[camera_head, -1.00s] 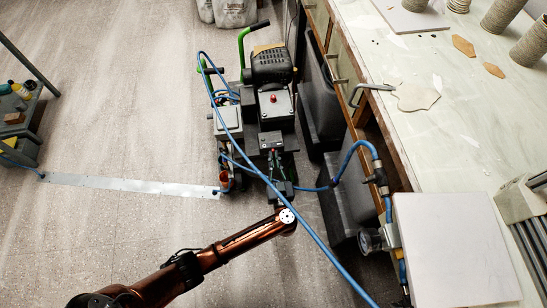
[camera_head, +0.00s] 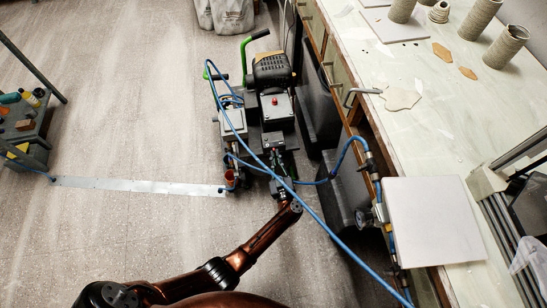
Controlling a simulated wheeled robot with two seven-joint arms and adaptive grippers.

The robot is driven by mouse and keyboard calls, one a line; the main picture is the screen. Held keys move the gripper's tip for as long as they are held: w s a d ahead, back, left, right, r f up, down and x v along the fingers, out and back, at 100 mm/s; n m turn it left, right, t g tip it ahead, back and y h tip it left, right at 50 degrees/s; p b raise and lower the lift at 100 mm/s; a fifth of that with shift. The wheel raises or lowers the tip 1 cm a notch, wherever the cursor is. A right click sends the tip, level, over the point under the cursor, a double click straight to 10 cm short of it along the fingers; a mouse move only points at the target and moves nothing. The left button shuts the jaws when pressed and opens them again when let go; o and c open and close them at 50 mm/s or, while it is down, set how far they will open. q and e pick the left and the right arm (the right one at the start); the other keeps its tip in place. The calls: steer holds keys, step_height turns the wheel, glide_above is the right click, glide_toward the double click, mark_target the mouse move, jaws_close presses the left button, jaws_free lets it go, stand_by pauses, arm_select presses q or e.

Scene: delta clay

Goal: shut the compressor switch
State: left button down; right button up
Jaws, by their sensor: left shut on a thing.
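The compressor (camera_head: 270,75) stands on the floor left of the workbench, with a black ribbed motor, green handles and a red knob on a grey box. My left gripper (camera_head: 276,166) is at the compressor's near end, pointing away from me. It is shut on a small part there that I take to be the compressor switch; the gripper's dark body hides most of it, and its exact position cannot be told. My right gripper is out of view.
A blue hose (camera_head: 318,217) crosses over the compressor and near my left arm. The workbench (camera_head: 420,130) at the right holds clay pots and a pale board (camera_head: 435,220). A metal strip (camera_head: 135,185) lies on the floor; open floor is at the left.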

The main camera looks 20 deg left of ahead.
arm_select(q)
steer(key=shift+s+a+f+n, duration=0.1)
steer(key=shift+n, duration=0.8)
steer(key=shift+s+a+f+n, duration=0.1)
steer(key=shift+a+n, duration=0.05)
steer(key=shift+n, duration=0.75)
steer(key=shift+s+a+f+n, duration=0.1)
steer(key=shift+n, duration=0.8)
steer(key=shift+a, duration=0.1)
steer(key=c, duration=2.1)
jaws_free()
steer(key=shift+r, duration=0.1)
